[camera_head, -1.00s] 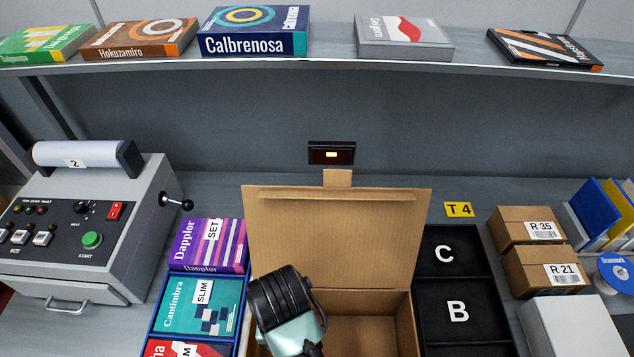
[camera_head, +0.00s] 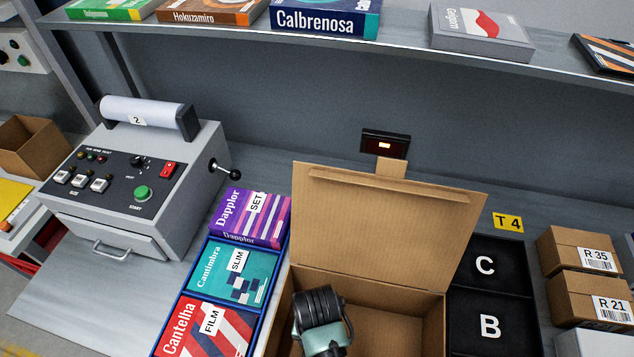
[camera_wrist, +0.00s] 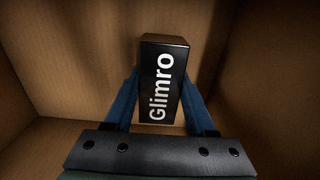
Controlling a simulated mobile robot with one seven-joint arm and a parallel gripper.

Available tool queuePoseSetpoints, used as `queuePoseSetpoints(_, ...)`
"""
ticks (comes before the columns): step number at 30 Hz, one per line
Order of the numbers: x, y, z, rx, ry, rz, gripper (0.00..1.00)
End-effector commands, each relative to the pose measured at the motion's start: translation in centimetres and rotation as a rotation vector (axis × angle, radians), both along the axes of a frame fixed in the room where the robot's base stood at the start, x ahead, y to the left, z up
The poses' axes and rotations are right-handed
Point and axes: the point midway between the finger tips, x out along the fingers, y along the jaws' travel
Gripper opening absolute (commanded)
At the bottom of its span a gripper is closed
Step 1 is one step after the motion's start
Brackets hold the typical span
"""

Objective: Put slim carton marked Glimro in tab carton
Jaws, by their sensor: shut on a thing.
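The slim carton marked Glimro (camera_wrist: 162,85) is a black box with white lettering in the wrist view. My gripper (camera_wrist: 162,100) is shut on it, with a blue finger along each side. The brown walls of the tab carton surround it in the wrist view. In the head view the tab carton (camera_head: 385,215) stands open with its lid raised and its tab at the top. My wrist reaches down into its left part there. The fingers and the Glimro carton are hidden in the head view. I cannot tell whether the Glimro carton touches the tab carton's floor.
Left of the tab carton a blue tray holds the Dapplor (camera_head: 250,217), Cantimbra (camera_head: 230,275) and Cantelha (camera_head: 205,330) boxes. Black bins C (camera_head: 485,265) and B (camera_head: 490,327) adjoin its right side. A grey machine (camera_head: 140,190) stands farther left. A shelf (camera_head: 400,50) runs above.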

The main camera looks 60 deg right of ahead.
Motion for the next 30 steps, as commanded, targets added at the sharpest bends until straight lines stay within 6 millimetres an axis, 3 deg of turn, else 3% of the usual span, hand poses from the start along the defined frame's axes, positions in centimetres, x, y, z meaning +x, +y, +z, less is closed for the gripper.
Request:
queuePoseSetpoints(8,0.0,0.0,-0.3,-0.001,0.0,0.002,0.0)
queuePoseSetpoints(9,0.0,0.0,-0.2,-0.001,0.0,0.001,0.63)
queuePoseSetpoints(13,0.0,0.0,-0.2,-0.001,0.0,0.001,0.86)
queuePoseSetpoints(23,0.0,0.0,0.1,-0.001,0.0,0.0,0.86)
queuePoseSetpoints(26,0.1,-0.1,1.0,-0.003,-0.003,0.001,0.86)
queuePoseSetpoints(30,0.1,-0.1,3.6,-0.004,-0.004,0.002,0.86)
